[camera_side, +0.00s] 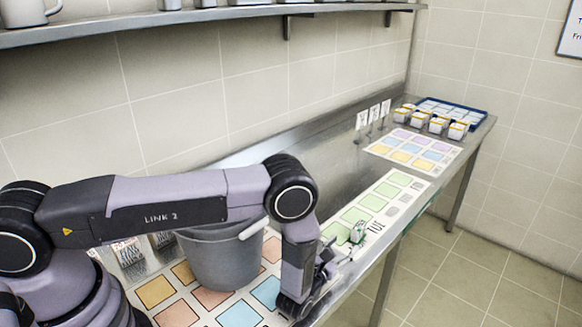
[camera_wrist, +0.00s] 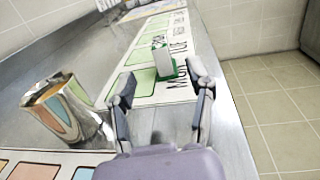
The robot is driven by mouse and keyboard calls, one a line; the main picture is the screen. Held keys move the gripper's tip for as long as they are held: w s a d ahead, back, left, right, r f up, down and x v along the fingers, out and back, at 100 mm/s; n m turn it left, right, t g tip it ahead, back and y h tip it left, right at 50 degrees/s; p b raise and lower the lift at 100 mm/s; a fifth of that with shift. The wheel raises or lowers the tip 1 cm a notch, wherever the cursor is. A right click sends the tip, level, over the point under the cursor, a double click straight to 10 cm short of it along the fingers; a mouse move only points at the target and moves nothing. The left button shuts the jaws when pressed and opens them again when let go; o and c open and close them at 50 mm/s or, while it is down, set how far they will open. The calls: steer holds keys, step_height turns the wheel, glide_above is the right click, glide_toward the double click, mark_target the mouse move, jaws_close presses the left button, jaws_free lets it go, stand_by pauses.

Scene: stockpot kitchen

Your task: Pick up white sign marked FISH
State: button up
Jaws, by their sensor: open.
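Three small white signs on thin stands (camera_side: 374,114) stand in a row along the back of the steel counter in the side view. Their lettering is too small to read, so I cannot tell which is marked FISH. Pale upright shapes, perhaps these signs, show at the top edge of the wrist view (camera_wrist: 105,4). My gripper (camera_wrist: 163,88) is open and empty, low over the near part of the counter, well short of the signs. In the side view my gripper (camera_side: 328,266) is partly hidden by my wrist.
A small white and green item (camera_wrist: 163,60) stands on the green-squared mat (camera_side: 386,192) just beyond my fingers. A shiny metal pot (camera_wrist: 62,112) is left of them. A grey bucket (camera_side: 222,262) stands behind my arm. A blue tray (camera_side: 478,116) and several white tubs are at the far end.

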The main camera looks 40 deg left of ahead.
mark_target(363, 221)
steer(key=w, duration=0.4)
steer(key=w+a, duration=0.1)
steer(key=w, duration=0.7)
steer(key=shift+a+f, duration=0.1)
steer(key=shift+a, duration=0.2)
steer(key=shift+c, duration=0.2)
jaws_close()
